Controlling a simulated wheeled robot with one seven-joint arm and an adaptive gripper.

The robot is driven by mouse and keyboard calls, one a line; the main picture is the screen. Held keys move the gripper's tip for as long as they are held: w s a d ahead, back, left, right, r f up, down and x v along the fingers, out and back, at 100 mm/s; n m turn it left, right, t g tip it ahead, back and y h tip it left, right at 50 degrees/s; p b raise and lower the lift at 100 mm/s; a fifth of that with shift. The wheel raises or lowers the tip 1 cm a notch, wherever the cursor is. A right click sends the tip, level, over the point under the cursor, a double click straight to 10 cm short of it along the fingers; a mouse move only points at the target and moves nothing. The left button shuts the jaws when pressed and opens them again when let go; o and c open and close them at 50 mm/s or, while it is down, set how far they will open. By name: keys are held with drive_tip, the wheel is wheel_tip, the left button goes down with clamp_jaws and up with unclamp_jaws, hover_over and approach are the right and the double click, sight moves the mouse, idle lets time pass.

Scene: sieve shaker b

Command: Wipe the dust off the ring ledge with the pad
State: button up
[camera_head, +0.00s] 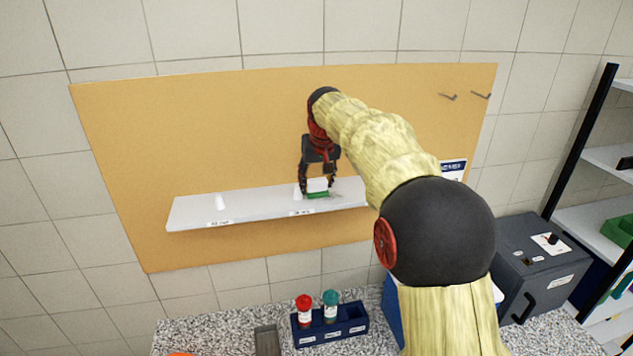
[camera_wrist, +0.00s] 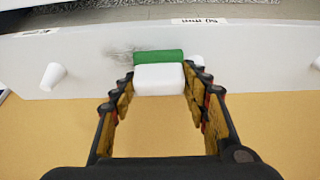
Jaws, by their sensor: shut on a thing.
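The ring ledge (camera_head: 250,208) is a long pale shelf across the tan wall board; it also shows in the wrist view (camera_wrist: 230,42). My gripper (camera_head: 317,183) is over it, its fingers on both sides of the pad (camera_head: 318,195), a white block with a green face. In the wrist view, my gripper (camera_wrist: 165,82) is shut on the white part, and the green part of the pad (camera_wrist: 158,57) is against or just above the ledge. A grey dust smear (camera_wrist: 118,57) lies beside the pad. It shows right of the pad in the head view (camera_head: 338,194). Dust under the pad is hidden.
A small white peg or cup (camera_head: 220,201) stands on the ledge at left; another (camera_wrist: 53,75) shows beyond the dust in the wrist view. Labels (camera_head: 302,212) mark the ledge's front. Below, a blue rack (camera_head: 340,333) holds red-capped and green-capped jars on the counter. My arm hides the ledge's right end.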

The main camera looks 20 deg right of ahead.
drive_tip(key=shift+f, duration=0.5)
drive_tip(key=shift+s+d+f, duration=0.1)
drive_tip(key=shift+s+d, duration=0.15)
drive_tip(key=shift+d, duration=0.95)
drive_tip(key=shift+s+d+r, duration=0.1)
drive_tip(key=shift+s+d, duration=0.15)
drive_tip(key=shift+d, duration=1)
drive_tip(key=shift+s+d+f, duration=0.1)
drive_tip(key=shift+s+d, duration=0.15)
drive_tip(key=shift+d, duration=0.95)
drive_tip(key=shift+d+f, duration=0.1)
drive_tip(key=shift+f, duration=0.05)
drive_tip(key=shift+w+a, duration=0.25)
drive_tip(key=shift+a, duration=1)
drive_tip(key=shift+w+a, duration=0.2)
drive_tip(key=shift+a, duration=1.05)
drive_tip(key=shift+w+a, duration=0.25)
drive_tip(key=shift+a, duration=1)
drive_tip(key=shift+r, duration=0.2)
drive_tip(key=shift+r+p, duration=2.25)
drive_tip(key=shift+r, duration=0.75)
drive_tip(key=shift+w, duration=0.1)
